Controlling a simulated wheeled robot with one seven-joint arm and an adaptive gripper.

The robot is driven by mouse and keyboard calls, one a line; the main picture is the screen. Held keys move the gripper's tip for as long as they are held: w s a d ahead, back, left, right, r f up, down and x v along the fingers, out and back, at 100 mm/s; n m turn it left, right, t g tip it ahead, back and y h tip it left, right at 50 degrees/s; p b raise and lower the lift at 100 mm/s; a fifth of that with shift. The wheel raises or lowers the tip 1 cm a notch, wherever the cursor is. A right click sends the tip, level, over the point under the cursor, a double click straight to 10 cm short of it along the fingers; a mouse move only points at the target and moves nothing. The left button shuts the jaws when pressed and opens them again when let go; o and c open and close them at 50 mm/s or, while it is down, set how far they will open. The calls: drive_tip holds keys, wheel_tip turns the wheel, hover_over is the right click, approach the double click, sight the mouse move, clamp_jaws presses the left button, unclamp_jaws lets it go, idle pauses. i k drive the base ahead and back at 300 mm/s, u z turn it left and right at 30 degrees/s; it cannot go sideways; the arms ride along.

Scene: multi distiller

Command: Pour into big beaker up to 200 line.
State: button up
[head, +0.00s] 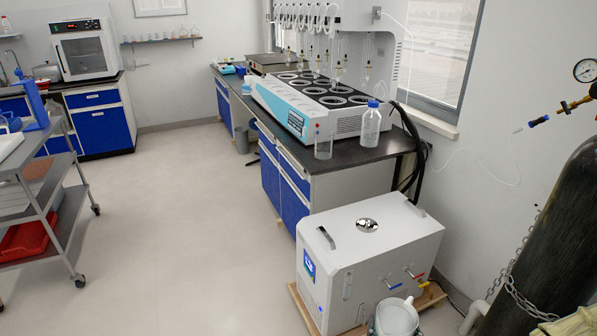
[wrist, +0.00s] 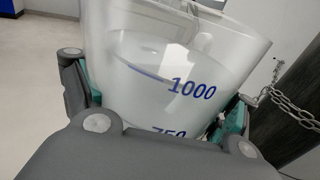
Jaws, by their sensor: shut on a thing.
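A large translucent vessel (wrist: 180,60) with blue marks fills the wrist view; "1000" shows and "750" is partly cut off. A curved level line, perhaps liquid, lies near the 1000 mark. My gripper (wrist: 160,108) is shut on it, with a teal-padded finger on each side. In the head view the same vessel (head: 397,317) shows at the bottom edge, in front of the white machine, with its base cut off. A tall clear glass vessel (head: 323,142) stands on the near end of the dark bench. I cannot make out any 200 line.
A clear bottle with a blue cap (head: 371,125) stands near the glass vessel, beside the multi-place distiller (head: 300,100). The white machine (head: 368,250) stands low in front of the bench. A chained dark gas cylinder (head: 555,235) is at right.

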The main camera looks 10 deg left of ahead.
sight(323, 137)
drive_tip(key=u, duration=0.4)
drive_tip(key=k, duration=0.4)
drive_tip(key=u, duration=1)
drive_tip(key=i, duration=2.15)
drive_tip(key=z, duration=1.25)
drive_tip(key=i, duration=0.6)
drive_tip(key=z, duration=0.55)
